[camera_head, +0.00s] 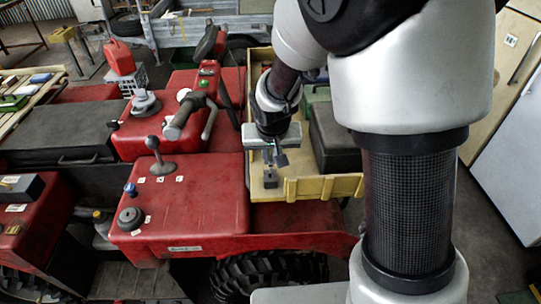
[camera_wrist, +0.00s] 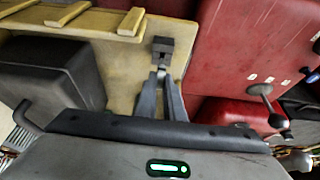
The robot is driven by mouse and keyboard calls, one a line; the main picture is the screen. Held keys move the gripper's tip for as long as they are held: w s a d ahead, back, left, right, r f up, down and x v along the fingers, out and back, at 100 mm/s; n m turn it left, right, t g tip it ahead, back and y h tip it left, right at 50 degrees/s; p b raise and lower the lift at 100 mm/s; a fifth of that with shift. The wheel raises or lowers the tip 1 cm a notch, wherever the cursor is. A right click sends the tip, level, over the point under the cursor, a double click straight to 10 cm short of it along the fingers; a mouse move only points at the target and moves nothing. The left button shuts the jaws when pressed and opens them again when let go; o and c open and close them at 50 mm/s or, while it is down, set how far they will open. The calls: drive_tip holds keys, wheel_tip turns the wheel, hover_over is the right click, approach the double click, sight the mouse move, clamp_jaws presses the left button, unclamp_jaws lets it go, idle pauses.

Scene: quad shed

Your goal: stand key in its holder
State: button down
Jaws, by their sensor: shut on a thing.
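My gripper (camera_head: 273,152) is over the yellow tray (camera_head: 320,187) and points down. Its fingers are close together on the key (camera_head: 281,160), a small grey piece at the fingertips, mostly hidden by them. The holder (camera_head: 270,180), a small dark block, stands on the tray floor just below the fingertips. I cannot tell whether the key touches the holder.
A dark case (camera_head: 333,140) stands in the tray, right of my gripper. The red quad body (camera_head: 190,205) with a lever (camera_head: 158,160) and knobs is to the left. The tray's ribbed front wall (camera_head: 310,187) is close by.

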drive_tip(key=shift+f, duration=0.15)
idle(0.4)
drive_tip(key=shift+f+b, duration=1.75)
drive_tip(key=c, duration=1.8)
unclamp_jaws()
drive_tip(key=shift+r, duration=0.1)
drive_tip(key=p+v, duration=0.2)
drive_tip(key=v, duration=1.5)
drive_tip(key=s+d+r+p, duration=0.3)
drive_tip(key=s+d+r, duration=0.2)
drive_tip(key=s+r, duration=0.1)
drive_tip(key=s+d+r+t+p, duration=0.1)
drive_tip(key=s+d+r+p, duration=0.2)
drive_tip(key=s, duration=0.6)
wheel_tip(320, 180, up, 3)
drive_tip(key=shift+s+d+f, duration=0.1)
drive_tip(key=shift+s+d, duration=0.15)
drive_tip(key=shift+d, duration=0.8)
